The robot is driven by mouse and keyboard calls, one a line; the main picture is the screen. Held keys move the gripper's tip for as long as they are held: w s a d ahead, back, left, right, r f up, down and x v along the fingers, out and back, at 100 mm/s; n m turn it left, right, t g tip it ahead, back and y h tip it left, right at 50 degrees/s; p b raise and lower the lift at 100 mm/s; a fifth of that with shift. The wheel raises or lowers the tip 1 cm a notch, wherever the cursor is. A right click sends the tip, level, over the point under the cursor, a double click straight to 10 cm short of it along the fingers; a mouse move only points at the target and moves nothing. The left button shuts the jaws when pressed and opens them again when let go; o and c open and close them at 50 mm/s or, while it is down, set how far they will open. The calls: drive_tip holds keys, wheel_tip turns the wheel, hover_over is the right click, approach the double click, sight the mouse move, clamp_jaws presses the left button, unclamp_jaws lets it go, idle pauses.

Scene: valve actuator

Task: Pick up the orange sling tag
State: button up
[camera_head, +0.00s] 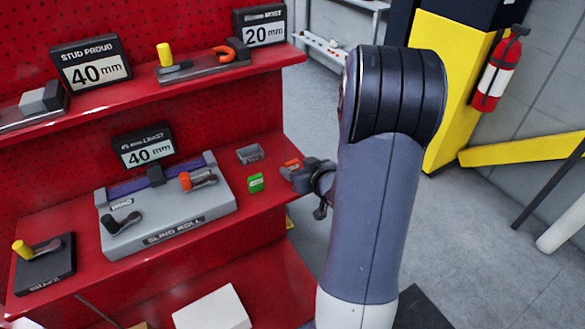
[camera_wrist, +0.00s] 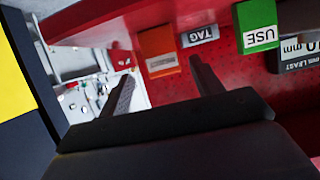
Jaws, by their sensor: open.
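The orange sling tag (camera_wrist: 158,45) is a small orange block with a paler lower face, on the red shelf in the wrist view. A grey plate lettered TAG (camera_wrist: 200,36) lies beside it. In the head view a bit of the orange tag (camera_head: 292,162) shows at the shelf's right end, partly hidden by my gripper. My gripper (camera_wrist: 161,68) is open, its two fingers apart and nothing held. The tag is ahead of the gap between the fingertips; I see no contact.
A green block marked USE (camera_wrist: 256,26) is close by, also in the head view (camera_head: 256,183).

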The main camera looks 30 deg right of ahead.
sight(293, 166)
drive_tip(key=shift+a+p+x, duration=0.15)
drive_tip(key=shift+p+x, duration=0.1)
drive_tip(key=shift+x, duration=1.1)
drive_tip(key=shift+a+p+x, duration=0.15)
drive_tip(key=shift+p+x, duration=0.05)
drive_tip(key=shift+x, duration=1.2)
drive_tip(key=shift+s+f, duration=0.1)
drive_tip(key=shift+f, duration=0.05)
drive_tip(key=c, duration=1.1)
